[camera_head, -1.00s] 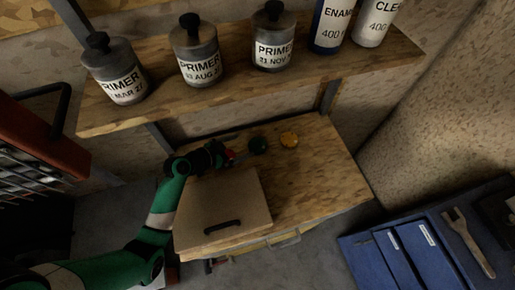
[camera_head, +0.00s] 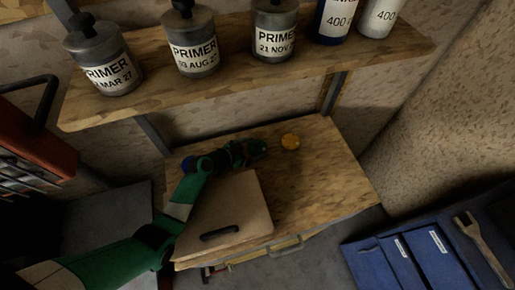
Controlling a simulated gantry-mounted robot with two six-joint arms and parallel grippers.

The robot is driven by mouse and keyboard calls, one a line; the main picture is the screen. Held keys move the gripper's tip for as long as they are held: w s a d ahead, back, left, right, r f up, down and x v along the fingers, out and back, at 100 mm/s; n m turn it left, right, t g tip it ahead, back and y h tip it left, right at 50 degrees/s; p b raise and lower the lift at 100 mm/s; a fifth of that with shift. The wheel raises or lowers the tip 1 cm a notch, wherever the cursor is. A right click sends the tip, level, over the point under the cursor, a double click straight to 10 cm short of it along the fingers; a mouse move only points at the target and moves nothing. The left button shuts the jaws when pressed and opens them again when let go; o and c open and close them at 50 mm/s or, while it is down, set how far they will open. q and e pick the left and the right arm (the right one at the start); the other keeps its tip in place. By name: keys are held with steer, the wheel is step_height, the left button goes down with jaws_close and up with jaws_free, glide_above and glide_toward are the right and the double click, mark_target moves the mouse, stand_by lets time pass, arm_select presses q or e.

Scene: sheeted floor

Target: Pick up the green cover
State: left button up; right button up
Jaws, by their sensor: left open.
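The green cover (camera_head: 261,146) is a small dark green round thing on the wooden worktop (camera_head: 325,180), towards its back. My left gripper (camera_head: 250,150) reaches in from the left at the cover's left side. Its jaws are open. The fingertips and the cover overlap in the view, so I cannot tell whether they touch, and part of the cover may be hidden. My right gripper does not show.
A board with a dark handle (camera_head: 220,233) covers the worktop's front left. A shelf (camera_head: 250,78) with primer bottles (camera_head: 192,42) overhangs the back. A blue case (camera_head: 410,255) lies at lower right.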

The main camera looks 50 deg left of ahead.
mark_target(253, 151)
arm_select(q)
steer(key=c, duration=1.3)
steer(key=shift+r, duration=0.1)
steer(key=shift+c, duration=0.2)
steer(key=r+p, duration=0.1)
steer(key=r, duration=0.1)
steer(key=s+r+p, duration=0.1)
steer(key=r, duration=0.1)
steer(key=shift+d+r+p, duration=0.1)
steer(key=shift+r+p, duration=0.2)
steer(key=shift+r, duration=0.05)
steer(key=d+r+p+v, duration=0.1)
steer(key=d+p+v, duration=0.2)
steer(key=p+v, duration=0.6)
steer(key=v, duration=0.5)
steer(key=shift+s+d+r, duration=0.15)
steer(key=shift+s+r, duration=0.1)
steer(key=shift+s, duration=0.05)
